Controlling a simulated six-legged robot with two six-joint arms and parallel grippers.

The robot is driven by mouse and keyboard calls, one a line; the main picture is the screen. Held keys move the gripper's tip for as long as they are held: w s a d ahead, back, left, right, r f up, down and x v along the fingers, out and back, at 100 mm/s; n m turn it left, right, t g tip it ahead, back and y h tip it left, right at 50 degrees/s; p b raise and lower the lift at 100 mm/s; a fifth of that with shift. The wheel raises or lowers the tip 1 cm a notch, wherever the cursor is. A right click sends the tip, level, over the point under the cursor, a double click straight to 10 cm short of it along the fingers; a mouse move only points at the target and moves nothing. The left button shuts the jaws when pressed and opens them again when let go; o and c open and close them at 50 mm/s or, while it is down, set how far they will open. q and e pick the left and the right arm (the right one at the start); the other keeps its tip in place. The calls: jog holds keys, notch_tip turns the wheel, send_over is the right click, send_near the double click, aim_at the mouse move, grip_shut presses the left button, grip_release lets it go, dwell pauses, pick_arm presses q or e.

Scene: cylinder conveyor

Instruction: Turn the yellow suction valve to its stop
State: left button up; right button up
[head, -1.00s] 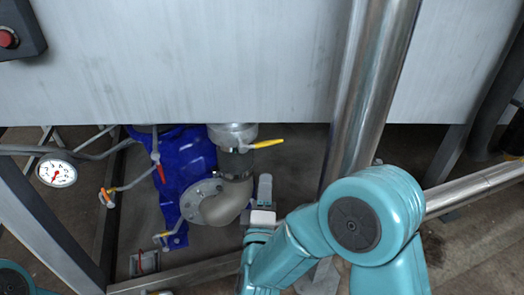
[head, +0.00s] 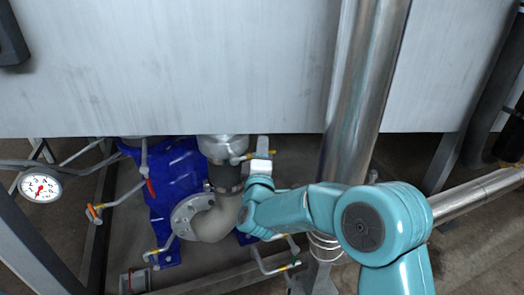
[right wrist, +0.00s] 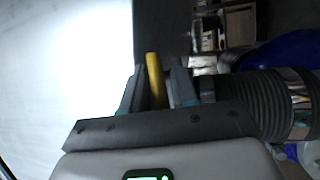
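The yellow suction valve handle (head: 238,159) sticks out to the right from the pipe below the tank's lower edge in the head view. Its outer part is hidden by my right gripper (head: 263,148). In the right wrist view the yellow handle (right wrist: 155,80) stands between the two fingers of my right gripper (right wrist: 157,88). The fingers look open, with a narrow gap on each side of the handle. My left gripper is not in view.
A vertical steel pipe (head: 360,90) stands just right of my right gripper. The grey tank wall (head: 170,70) is above. A blue pump (head: 175,185) with a beige elbow pipe (head: 213,222) lies below left. A pressure gauge (head: 40,187) is at the far left.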

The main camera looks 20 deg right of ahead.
grip_shut()
jog(key=shift+f, duration=0.1)
jog(key=shift+s+a+f+m+g+y+p, duration=0.1)
jog(key=shift+a+f+m+g+y+p, duration=1)
jog(key=shift+m, duration=1.35)
jog(key=shift+a+f+m+g+y+p, duration=0.7)
jog(key=shift+a+f+m+p, duration=0.7)
jog(key=shift+m, duration=1.1)
jog(key=shift+s+a+f+m+g+y+p, duration=0.1)
jog(key=shift+a+f+m+g+y+p, duration=0.8)
jog(key=shift+a+f+m, duration=1.1)
jog(key=shift+d+r+m, duration=0.45)
jog(key=shift+d+m, duration=0.1)
grip_release()
